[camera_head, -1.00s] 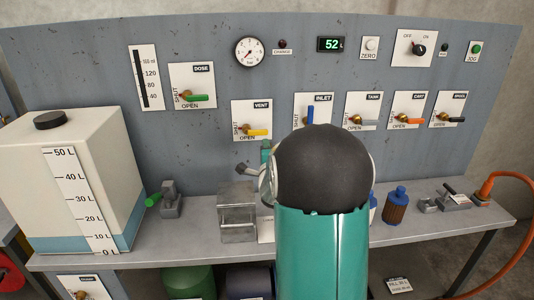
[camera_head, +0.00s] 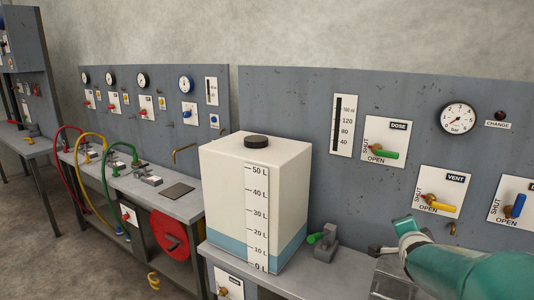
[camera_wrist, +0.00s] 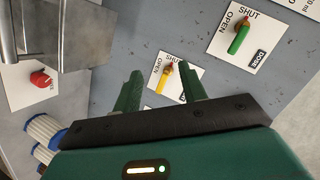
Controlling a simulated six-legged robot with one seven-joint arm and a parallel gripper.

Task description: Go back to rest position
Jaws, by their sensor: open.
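My gripper (camera_wrist: 160,70) shows in the wrist view with its two green fingers spread apart and nothing between them. Beyond the fingers is the grey panel with the yellow VENT handle (camera_wrist: 167,78), and the green DOSE handle (camera_wrist: 239,36) is to the upper right. I cannot tell any contact with the panel. In the head view my green arm (camera_head: 475,272) reaches in from the lower right, in front of the bench and below the VENT valve (camera_head: 438,204). The fingers are not clearly shown there.
A white tank (camera_head: 225,175) stands on the bench, left of a small grey fitting with a green handle (camera_head: 316,238). A metal box (camera_head: 385,280) is partly hidden by my arm. Another bench (camera_head: 182,207) with hoses and a red reel (camera_head: 170,240) is at left. Open floor (camera_head: 40,225) lies beyond.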

